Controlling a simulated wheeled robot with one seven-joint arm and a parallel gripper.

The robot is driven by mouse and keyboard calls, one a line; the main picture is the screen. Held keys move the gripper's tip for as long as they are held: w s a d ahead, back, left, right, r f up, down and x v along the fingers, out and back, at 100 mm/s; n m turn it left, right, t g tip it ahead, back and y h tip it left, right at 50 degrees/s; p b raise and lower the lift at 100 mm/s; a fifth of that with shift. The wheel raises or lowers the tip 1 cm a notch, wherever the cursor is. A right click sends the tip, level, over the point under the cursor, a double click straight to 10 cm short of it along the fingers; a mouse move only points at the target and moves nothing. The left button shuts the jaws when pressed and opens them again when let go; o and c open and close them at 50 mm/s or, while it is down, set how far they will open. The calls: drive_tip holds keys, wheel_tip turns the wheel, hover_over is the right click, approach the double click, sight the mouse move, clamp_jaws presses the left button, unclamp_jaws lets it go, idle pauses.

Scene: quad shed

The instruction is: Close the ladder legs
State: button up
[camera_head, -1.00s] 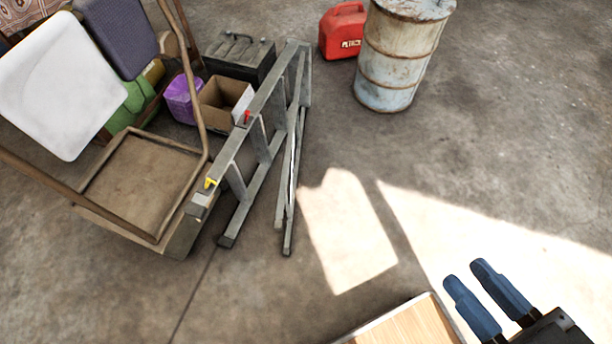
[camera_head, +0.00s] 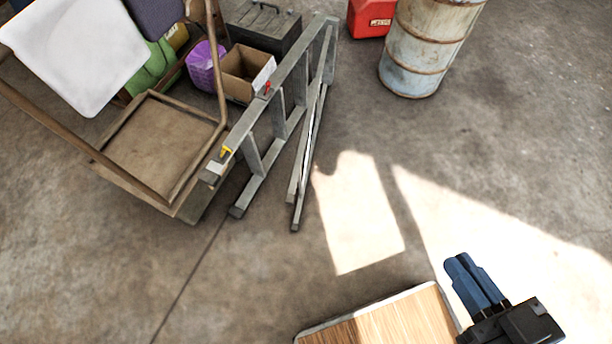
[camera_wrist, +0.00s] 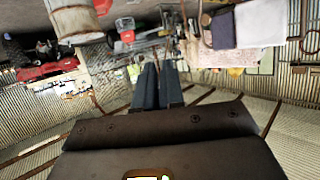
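The grey metal ladder (camera_head: 262,120) appears to lie on its side on the concrete floor, left of the middle in the head view. Its stepped frame, with several rungs, and its rear leg frame (camera_head: 309,150) meet at the far end. They spread into a narrow V towards me, with a gap between the near ends. My gripper (camera_head: 466,265) is at the lower right, well apart from the ladder. Its two blue fingers lie close together, shut with nothing between them. The fingers also show in the wrist view (camera_wrist: 159,75); the ladder there is too small to make out surely.
A wooden cart (camera_head: 155,145) stands close to the ladder's left side. A cardboard box (camera_head: 240,85), black toolbox (camera_head: 262,30), red fuel can (camera_head: 368,20) and rusty barrel (camera_head: 420,50) stand at the back. The floor right of the ladder is clear.

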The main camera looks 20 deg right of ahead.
drive_tip(key=w+f+g+b, duration=0.1)
drive_tip(key=f, duration=0.4)
drive_tip(key=w+f+m+g+b, duration=0.1)
drive_tip(key=w+f, duration=0.1)
drive_tip(key=f, duration=0.4)
drive_tip(key=w+d+f+m+g+b, duration=0.1)
drive_tip(key=f, duration=0.5)
drive_tip(key=shift+w+d, duration=0.1)
drive_tip(key=shift+w, duration=0.1)
clamp_jaws()
drive_tip(key=w+a+f+m+g+y+b, duration=0.1)
drive_tip(key=w+f+m+g+y+b, duration=0.15)
drive_tip(key=w+f, duration=0.55)
drive_tip(key=w+a+f+m+g+y+b, duration=0.1)
drive_tip(key=w+f+g+y+b, duration=0.3)
drive_tip(key=f, duration=0.7)
drive_tip(key=w+a+y+b, duration=0.1)
drive_tip(key=w+a+y, duration=0.1)
drive_tip(key=w, duration=0.7)
drive_tip(key=a+r+b+x, duration=0.1)
drive_tip(key=b+x, duration=0.2)
drive_tip(key=x, duration=0.9)
drive_tip(key=shift+w+a, duration=0.25)
drive_tip(key=shift+w, duration=0.25)
drive_tip(key=shift+f+t, duration=0.1)
drive_tip(key=shift+t, duration=0.15)
